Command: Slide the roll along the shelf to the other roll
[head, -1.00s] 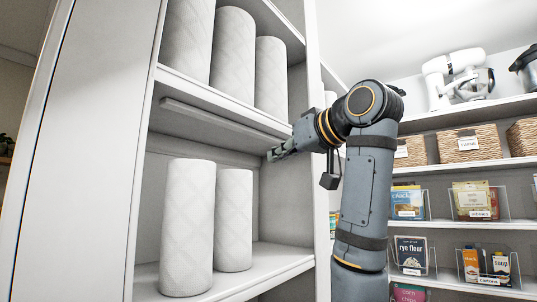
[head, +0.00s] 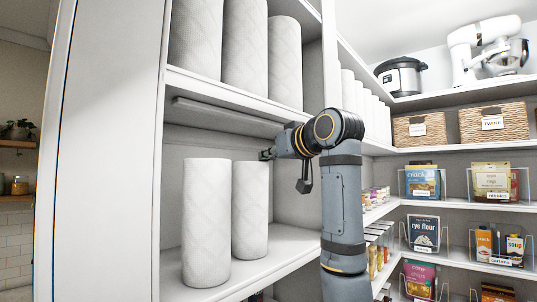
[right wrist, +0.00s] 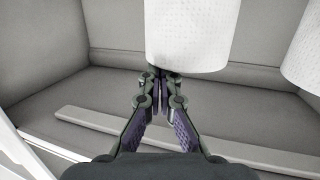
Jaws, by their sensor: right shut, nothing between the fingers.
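Two white quilted paper rolls stand upright on the lower shelf (head: 283,250): a left roll (head: 207,225) and a right roll (head: 249,210). In the head view they look almost edge to edge, but the right wrist view shows a gap between the right roll (right wrist: 190,35) and the left roll (right wrist: 306,50). My right gripper (head: 266,154) is at the top right of the right roll. It is shut and empty, its fingertips (right wrist: 160,76) close by the roll's top end. I cannot tell whether they touch it. My left gripper is not in view.
Several more rolls (head: 245,45) stand on the shelf above. A slat (head: 225,117) runs under that shelf, just above my gripper. The lower shelf is bare to the right of the rolls. Side shelves hold baskets (head: 490,122) and food packets (head: 424,232).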

